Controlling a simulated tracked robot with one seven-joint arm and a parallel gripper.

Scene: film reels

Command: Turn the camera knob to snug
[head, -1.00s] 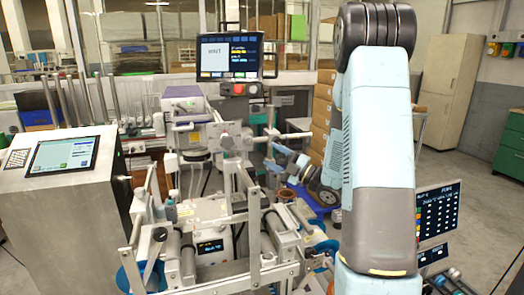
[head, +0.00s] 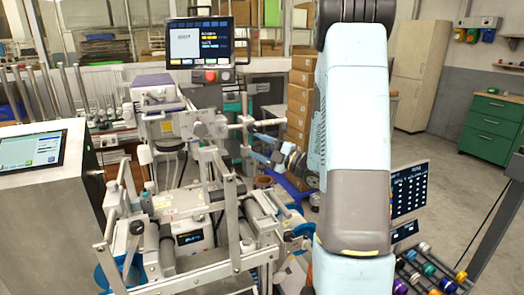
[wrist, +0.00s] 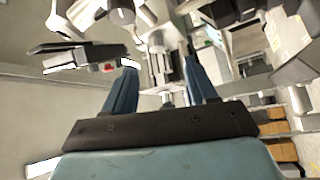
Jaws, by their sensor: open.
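My gripper (head: 252,147) reaches left from behind my arm toward the machine's upper bracket (head: 207,130). In the wrist view my gripper (wrist: 161,72) has two blue fingers spread apart with nothing held between them. Grey metal parts of the machine (wrist: 160,62) show beyond the gap. I cannot make out the camera knob for certain in either view; it is small or hidden among the grey brackets and rods. I cannot tell whether a finger touches anything.
A monitor (head: 200,43) with a red button below it stands above the machine. A steel console (head: 45,200) is at the left. Cardboard boxes (head: 300,110) are stacked behind my arm. A dark panel (head: 410,188) and coloured rollers (head: 430,270) lie at the right.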

